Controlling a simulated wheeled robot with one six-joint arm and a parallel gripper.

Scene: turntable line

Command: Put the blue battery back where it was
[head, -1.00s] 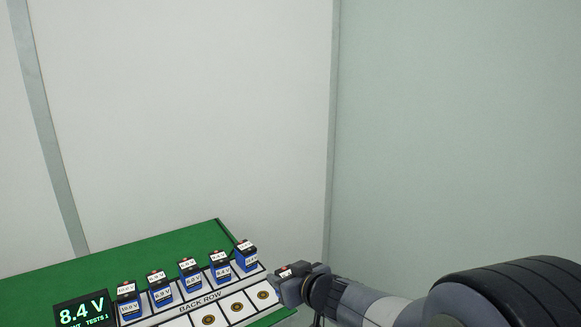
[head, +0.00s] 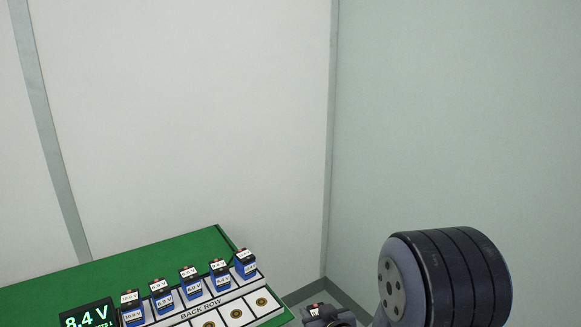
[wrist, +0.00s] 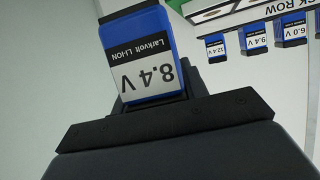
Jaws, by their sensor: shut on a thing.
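In the wrist view a blue battery (wrist: 165,42) with a white label reading 8.4 V, Larkvolt Li-ion, is held in my gripper (wrist: 152,92). Only the held battery's small top shows there, and the rest is hidden or cut off. Several similar blue batteries (head: 193,286) stand upright in the row behind the BACK ROW strip (head: 201,309). Nearer, pale cells with brass discs (head: 236,314) are empty.
The green table (head: 150,259) fills the lower left. A black display (head: 88,316) on it reads 8.4 V. Its left and back surface is clear. Pale walls (head: 200,110) meet in a corner behind. In the wrist view several standing batteries (wrist: 256,38) show at upper right.

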